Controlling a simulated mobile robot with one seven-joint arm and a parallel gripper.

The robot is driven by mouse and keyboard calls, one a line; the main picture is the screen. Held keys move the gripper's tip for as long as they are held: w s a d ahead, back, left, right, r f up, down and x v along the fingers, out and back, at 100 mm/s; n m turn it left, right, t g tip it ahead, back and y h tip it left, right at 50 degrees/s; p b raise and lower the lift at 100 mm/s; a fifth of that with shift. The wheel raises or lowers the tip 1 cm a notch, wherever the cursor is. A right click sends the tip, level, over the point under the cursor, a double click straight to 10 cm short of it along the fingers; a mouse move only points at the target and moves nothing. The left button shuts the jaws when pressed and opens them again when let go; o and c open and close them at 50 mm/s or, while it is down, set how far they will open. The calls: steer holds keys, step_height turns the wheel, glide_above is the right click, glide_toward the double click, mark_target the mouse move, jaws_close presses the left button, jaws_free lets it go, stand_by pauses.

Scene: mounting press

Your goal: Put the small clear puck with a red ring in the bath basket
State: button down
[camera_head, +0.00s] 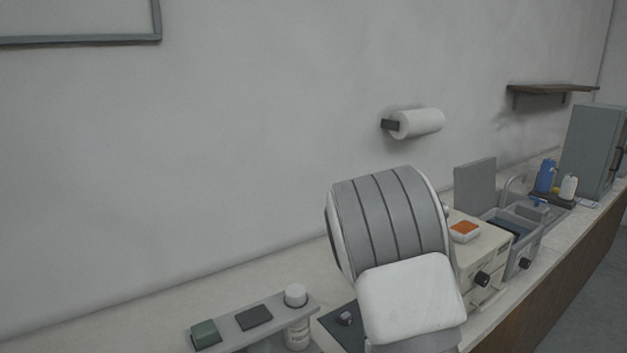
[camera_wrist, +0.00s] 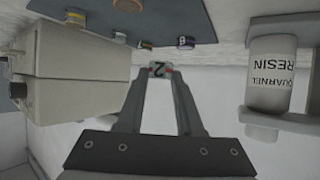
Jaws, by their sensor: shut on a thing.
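In the wrist view my gripper (camera_wrist: 160,76) is shut on a small pale puck (camera_wrist: 159,67) marked "2", with red at its sides. The puck sits between the fingertips. In the head view my gripper and this puck are hidden behind my arm. In the head view the bath (camera_head: 527,245) is a grey open-topped tank on the counter to the right, with dark blue inside. I cannot clearly make out its basket.
A cream machine (camera_head: 486,247) with an orange-topped dish (camera_head: 464,231) stands between my arm and the bath.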

steer(key=shift+d, duration=0.1)
stand_by(0.3)
steer(key=shift+d+b, duration=0.35)
steer(key=shift+d, duration=0.25)
steer(key=s+d+r+b, duration=0.3)
steer(key=d+r+b, duration=0.1)
steer(key=d, duration=0.7)
steer(key=w+a+f, duration=0.2)
steer(key=a, duration=0.1)
steer(key=w+a+f+b, duration=0.1)
steer(key=w+a+f, duration=0.1)
steer(key=a, duration=0.1)
steer(key=w+a+f, duration=0.2)
steer(key=a, duration=0.1)
steer(key=shift+w+f+b, duration=0.25)
steer(key=shift+f+b, duration=0.1)
steer(key=shift+b, duration=0.05)
steer(key=shift+f+b, duration=0.3)
steer(key=shift+f, duration=1.75)
steer(key=shift+a, duration=0.1)
steer(key=shift+f, duration=0.15)
steer(key=c, duration=0.6)
jaws_free()
steer(key=shift+o, duration=0.2)
